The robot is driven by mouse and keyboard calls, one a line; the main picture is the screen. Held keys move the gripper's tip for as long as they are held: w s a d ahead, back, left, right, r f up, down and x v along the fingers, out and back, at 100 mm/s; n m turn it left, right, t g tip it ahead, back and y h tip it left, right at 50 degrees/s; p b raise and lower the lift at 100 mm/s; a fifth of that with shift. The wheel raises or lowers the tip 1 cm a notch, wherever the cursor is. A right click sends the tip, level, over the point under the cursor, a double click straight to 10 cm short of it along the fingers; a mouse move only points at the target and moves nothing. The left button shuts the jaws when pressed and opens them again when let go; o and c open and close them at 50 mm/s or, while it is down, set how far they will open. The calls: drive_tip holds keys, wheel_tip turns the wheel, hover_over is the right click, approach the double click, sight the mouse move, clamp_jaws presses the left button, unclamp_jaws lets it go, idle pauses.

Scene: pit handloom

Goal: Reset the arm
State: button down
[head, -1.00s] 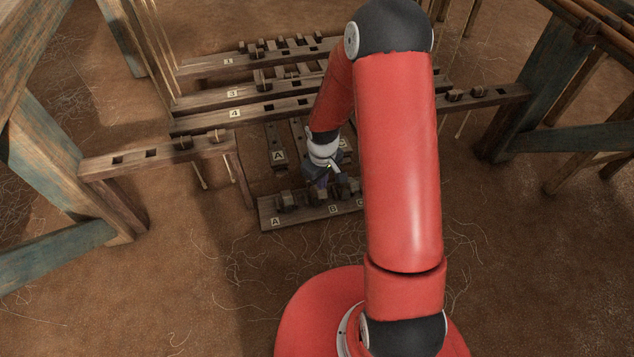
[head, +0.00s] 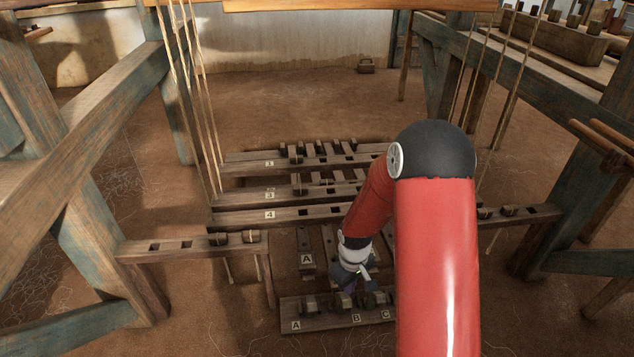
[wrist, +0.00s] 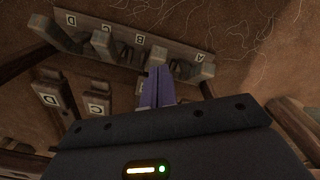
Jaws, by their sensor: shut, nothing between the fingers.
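My red arm reaches forward from the lower right of the head view and bends down to the loom's low wooden parts. My gripper (head: 366,288) is just above the lettered peg board (head: 318,322), which bears labels A, B and C and several upright pegs. In the wrist view my gripper's purple fingers (wrist: 157,88) are together and empty, pointing toward the peg board (wrist: 190,48). Whether the fingertips touch the board or a peg I cannot tell. My forearm hides the board's right part in the head view.
Numbered wooden bars, with bar 4 (head: 290,216) nearest, lie behind the gripper. A pedal marked A (head: 306,262) is close by. Side rails (head: 190,246) and posts (head: 90,225) flank the space. Cords (head: 203,110) hang at left. Open earth floor (head: 290,100) lies beyond.

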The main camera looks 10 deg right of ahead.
drive_tip(key=s+d+r+m+t+p, duration=0.1)
drive_tip(key=s+r+p, duration=0.1)
drive_tip(key=r, duration=1)
drive_tip(key=s+r+m+t+p, duration=0.1)
drive_tip(key=s+r+m+p, duration=0.15)
drive_tip(key=r, duration=0.95)
drive_tip(key=s+a+r+m+t+p, duration=0.1)
drive_tip(key=s+r+m+t+p, duration=0.1)
drive_tip(key=s+r, duration=1.3)
drive_tip(key=shift+s+r+t+p, duration=0.3)
drive_tip(key=shift+s+t+p, duration=0.2)
drive_tip(key=shift+t, duration=0.3)
drive_tip(key=shift+w+m, duration=0.1)
drive_tip(key=shift+m, duration=0.15)
